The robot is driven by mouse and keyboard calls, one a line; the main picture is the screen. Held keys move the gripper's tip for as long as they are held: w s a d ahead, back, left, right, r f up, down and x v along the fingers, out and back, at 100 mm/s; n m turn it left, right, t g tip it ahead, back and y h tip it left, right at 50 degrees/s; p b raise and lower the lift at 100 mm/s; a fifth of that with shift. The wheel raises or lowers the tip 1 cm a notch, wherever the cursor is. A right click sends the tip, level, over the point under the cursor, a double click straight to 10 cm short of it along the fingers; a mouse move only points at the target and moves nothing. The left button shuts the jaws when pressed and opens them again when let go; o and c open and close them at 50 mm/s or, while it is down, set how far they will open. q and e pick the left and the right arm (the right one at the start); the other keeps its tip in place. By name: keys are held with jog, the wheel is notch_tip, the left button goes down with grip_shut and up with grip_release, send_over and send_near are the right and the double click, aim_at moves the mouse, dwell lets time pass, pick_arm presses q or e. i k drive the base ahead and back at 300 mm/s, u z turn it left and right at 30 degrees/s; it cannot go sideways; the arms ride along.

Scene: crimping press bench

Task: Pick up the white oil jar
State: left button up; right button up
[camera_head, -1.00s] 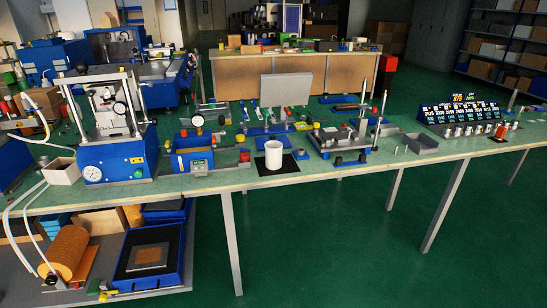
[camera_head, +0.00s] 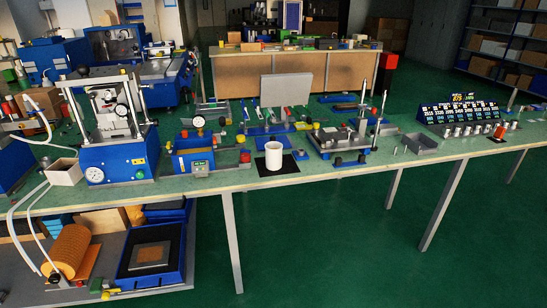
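A white cylindrical jar (camera_head: 273,156) stands upright on a black mat (camera_head: 289,165) near the front edge of the green bench (camera_head: 330,166), about the middle of the view. Its top looks open, and nothing touches it except the mat. Neither of my grippers shows in the head view.
A blue press with a gauge (camera_head: 118,155) and a white box (camera_head: 62,171) stand to the left. A blue gauge unit (camera_head: 193,154) is left of the jar. Fixtures with upright posts (camera_head: 362,127) stand to the right. A grey tray (camera_head: 420,143) lies farther right.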

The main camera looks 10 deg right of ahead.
aim_at(274, 156)
jog(key=u, duration=0.8)
jog(key=i, duration=1.3)
jog(key=z, duration=0.2)
